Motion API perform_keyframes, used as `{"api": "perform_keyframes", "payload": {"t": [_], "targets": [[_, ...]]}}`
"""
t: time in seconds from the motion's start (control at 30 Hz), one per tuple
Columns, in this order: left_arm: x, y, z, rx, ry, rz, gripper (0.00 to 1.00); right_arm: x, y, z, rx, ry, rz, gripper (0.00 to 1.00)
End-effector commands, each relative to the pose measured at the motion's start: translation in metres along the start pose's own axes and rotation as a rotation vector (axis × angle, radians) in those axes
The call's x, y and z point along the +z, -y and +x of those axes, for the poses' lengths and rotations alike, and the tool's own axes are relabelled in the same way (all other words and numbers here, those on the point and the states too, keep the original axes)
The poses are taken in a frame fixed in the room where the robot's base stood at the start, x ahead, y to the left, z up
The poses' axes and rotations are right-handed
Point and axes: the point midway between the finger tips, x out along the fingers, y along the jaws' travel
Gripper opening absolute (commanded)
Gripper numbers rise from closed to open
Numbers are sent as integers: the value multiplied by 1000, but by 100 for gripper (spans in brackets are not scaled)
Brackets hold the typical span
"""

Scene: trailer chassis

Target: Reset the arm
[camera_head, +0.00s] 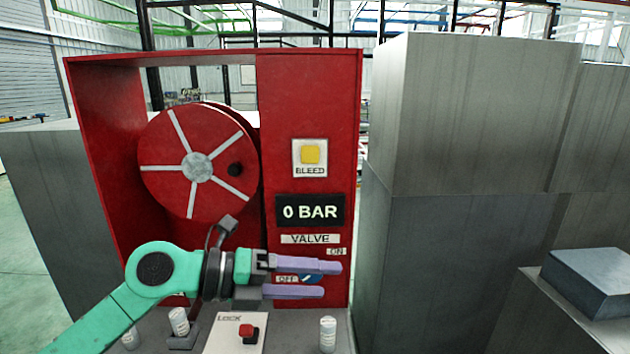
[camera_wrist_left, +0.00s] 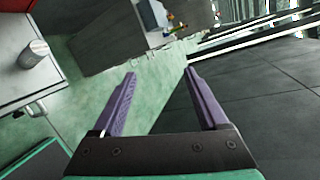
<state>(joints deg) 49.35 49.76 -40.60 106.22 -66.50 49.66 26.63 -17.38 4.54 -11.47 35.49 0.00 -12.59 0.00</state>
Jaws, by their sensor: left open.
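My left gripper (camera_head: 332,280) is in front of the lower part of the red cabinet (camera_head: 312,110), with its two purple fingers pointing right. The fingers are apart with nothing between them; the left wrist view shows the same open jaws (camera_wrist_left: 160,90). The blue valve knob (camera_head: 311,280) shows behind and between the fingers, and the fingers partly cover it. "OFF" and "ON" labels stand beside the knob, and I cannot tell its exact setting. The display (camera_head: 310,211) reads "0 BAR". My right gripper is not in view.
A red reel (camera_head: 160,180) sits in the cabinet's left bay. The yellow bleed button (camera_head: 311,154) is above the display. Below are a lock plate with a red switch (camera_head: 247,331) and a white cylinder (camera_head: 328,334). Tall grey blocks (camera_head: 470,120) stand close on the right.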

Motion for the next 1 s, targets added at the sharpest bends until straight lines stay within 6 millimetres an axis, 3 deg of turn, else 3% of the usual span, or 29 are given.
{"api": "perform_keyframes", "payload": {"t": [0.03,0.1,0.17,0.27,0.37,0.4,0.5,0.6,0.7,0.8,1.0], "targets": [[1,29,9,-205,73,-93,76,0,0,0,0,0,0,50],[25,57,-4,-458,244,-269,76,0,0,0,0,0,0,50],[54,54,-28,-620,424,-463,76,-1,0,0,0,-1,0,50],[92,-8,-76,-753,761,-848,76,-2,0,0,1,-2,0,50],[90,-97,-109,-726,1043,-1193,76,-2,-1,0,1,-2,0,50],[80,-132,-118,-686,1138,-1321,76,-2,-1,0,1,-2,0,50],[35,-212,-134,-537,1334,-1612,76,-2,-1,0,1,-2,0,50],[-20,-267,-142,-363,1465,-1839,76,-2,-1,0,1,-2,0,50],[-72,-300,-146,-195,1544,-2012,76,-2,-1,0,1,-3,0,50],[-120,-321,-150,-32,1593,-2150,76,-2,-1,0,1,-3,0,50],[-209,-337,-155,288,1632,-2376,76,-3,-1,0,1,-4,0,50]]}}
